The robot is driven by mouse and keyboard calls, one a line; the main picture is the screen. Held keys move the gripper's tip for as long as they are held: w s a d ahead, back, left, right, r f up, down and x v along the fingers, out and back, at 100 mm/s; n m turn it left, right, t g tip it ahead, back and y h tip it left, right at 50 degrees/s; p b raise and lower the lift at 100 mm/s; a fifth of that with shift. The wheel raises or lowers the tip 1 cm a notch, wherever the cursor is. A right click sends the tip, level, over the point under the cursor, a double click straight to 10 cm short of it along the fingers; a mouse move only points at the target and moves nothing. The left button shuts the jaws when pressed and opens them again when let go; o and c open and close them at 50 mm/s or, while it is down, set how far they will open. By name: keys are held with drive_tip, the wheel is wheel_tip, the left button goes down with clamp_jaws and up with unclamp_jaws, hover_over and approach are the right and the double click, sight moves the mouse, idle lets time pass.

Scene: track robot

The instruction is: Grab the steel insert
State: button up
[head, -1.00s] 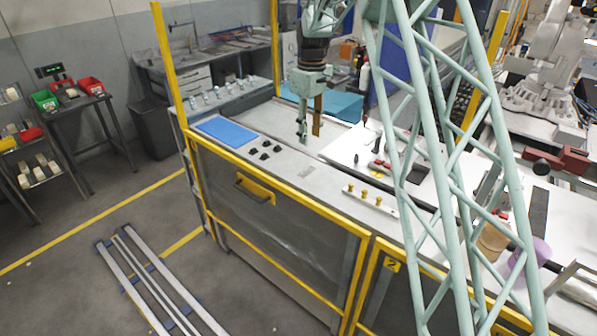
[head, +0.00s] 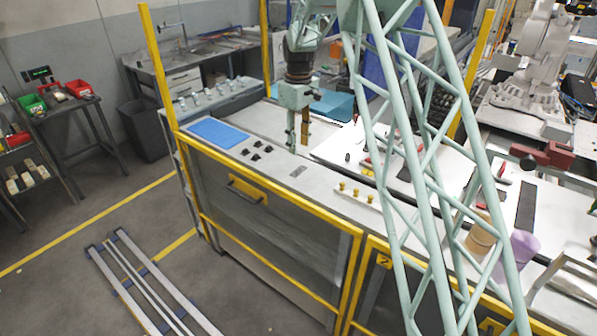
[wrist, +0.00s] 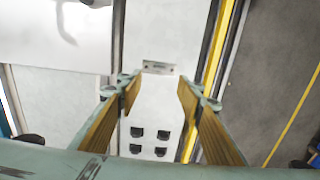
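A small flat grey metal plate (head: 298,171), which looks like the steel insert, lies on the light bench top between the black knobs and the yellow pegs. It also shows in the wrist view (wrist: 158,67), lying crosswise at the top of the gap between the fingers. My gripper (head: 298,147) is above the bench on the far side of the plate in the head view. In the wrist view my gripper (wrist: 156,92) is open, its two tan-padded fingers wide apart with nothing between them. The exact height above the bench is hard to tell.
Several black knobs (head: 257,150) stand near the plate, with a blue mat (head: 218,132) to their left. A white strip with yellow pegs (head: 356,192) lies to the right. A yellow frame edge (head: 270,186) runs along the front. Red-handled tools lie on the white top behind.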

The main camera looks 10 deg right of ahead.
hover_over(298, 168)
drive_tip(key=shift+d+f, duration=0.15)
drive_tip(key=shift+f, duration=2.4)
drive_tip(key=shift+f, duration=0.1)
drive_tip(key=shift+w+f+p, duration=0.15)
drive_tip(key=shift+f+p, duration=0.25)
drive_tip(key=shift+f, duration=2.15)
drive_tip(key=shift+c, duration=0.2)
drive_tip(key=c, duration=0.9)
drive_tip(key=shift+r, duration=0.2)
drive_tip(key=shift+r, duration=1.65)
drive_tip(key=s, duration=0.5)
drive_tip(key=s+r+b, duration=0.1)
drive_tip(key=s, duration=0.4)
drive_tip(key=s+b, duration=0.1)
drive_tip(key=s, duration=0.5)
drive_tip(key=shift+r, duration=0.2)
